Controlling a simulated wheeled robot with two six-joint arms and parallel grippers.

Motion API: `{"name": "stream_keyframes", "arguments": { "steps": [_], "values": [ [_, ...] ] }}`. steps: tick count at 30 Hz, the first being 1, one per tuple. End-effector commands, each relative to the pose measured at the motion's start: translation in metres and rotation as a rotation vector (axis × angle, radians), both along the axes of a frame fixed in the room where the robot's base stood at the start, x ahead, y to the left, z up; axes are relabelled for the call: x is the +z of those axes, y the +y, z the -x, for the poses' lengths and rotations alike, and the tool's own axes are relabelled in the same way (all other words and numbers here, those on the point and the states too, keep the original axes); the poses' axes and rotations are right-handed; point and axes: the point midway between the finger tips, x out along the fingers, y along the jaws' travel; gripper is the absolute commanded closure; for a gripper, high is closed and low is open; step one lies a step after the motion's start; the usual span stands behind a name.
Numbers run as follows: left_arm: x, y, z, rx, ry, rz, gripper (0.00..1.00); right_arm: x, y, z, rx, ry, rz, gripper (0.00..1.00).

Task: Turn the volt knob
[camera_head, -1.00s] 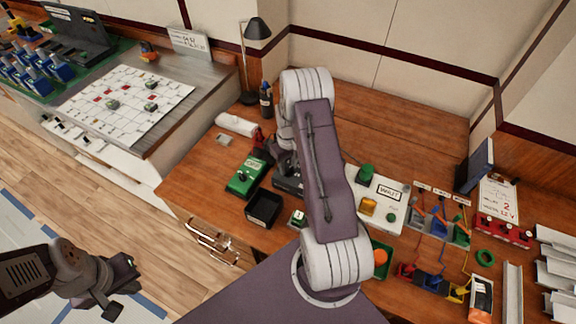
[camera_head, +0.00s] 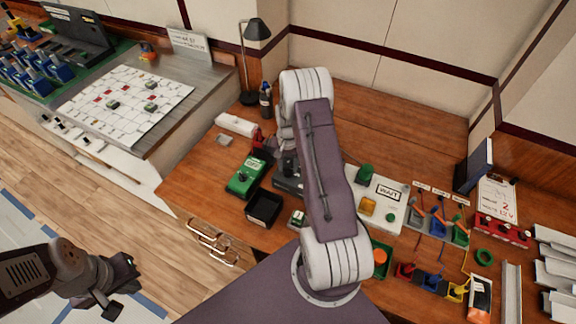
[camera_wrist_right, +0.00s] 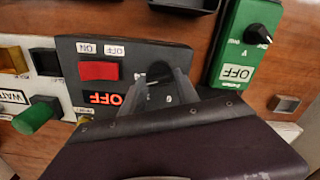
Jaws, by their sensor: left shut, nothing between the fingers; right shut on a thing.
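A dark box (camera_wrist_right: 142,56) fills the middle of the right wrist view. It has a red switch (camera_wrist_right: 99,71) and a red lit OFF display. A black round knob (camera_wrist_right: 158,70) sits on its right part, with a small 0 mark below. My right gripper (camera_wrist_right: 161,82) is shut on this knob, its fingertips on either side. I cannot read a volt label on it. In the head view the dark box (camera_head: 287,182) is mostly hidden by my right arm, which also covers the right gripper. My left gripper (camera_head: 112,297) is shut and empty over the floor.
A green meter (camera_head: 247,177) with its own black knob (camera_wrist_right: 257,34) stands beside the dark box. A black tray (camera_head: 264,208) is in front. A white panel (camera_head: 383,200) with a green knob (camera_wrist_right: 38,115) is on the other side. A lamp (camera_head: 256,30) stands behind.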

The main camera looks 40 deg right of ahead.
Motion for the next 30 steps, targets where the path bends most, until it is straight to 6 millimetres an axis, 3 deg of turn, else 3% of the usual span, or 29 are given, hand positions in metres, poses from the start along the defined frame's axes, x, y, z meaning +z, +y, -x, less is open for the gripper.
{"name": "stream_keyframes", "arguments": {
  "steps": [23,24,26,30],
  "values": [
    [0.0005,0.0000,0.0000,0.000,0.000,0.000,1.00,0.0004,-0.0001,0.0000,-0.095,0.000,0.000,1.00],
    [0.0005,0.0000,0.0000,0.000,0.000,0.000,1.00,0.0004,-0.0001,-0.0001,-0.095,-0.001,-0.001,0.55],
    [0.0005,0.0000,0.0000,0.000,0.000,0.000,1.00,0.0004,-0.0001,-0.0001,-0.095,0.000,0.000,0.41],
    [0.0005,0.0000,0.0001,0.000,0.000,0.000,1.00,0.0003,-0.0001,-0.0001,-0.094,0.000,0.000,0.41]
  ]
}}
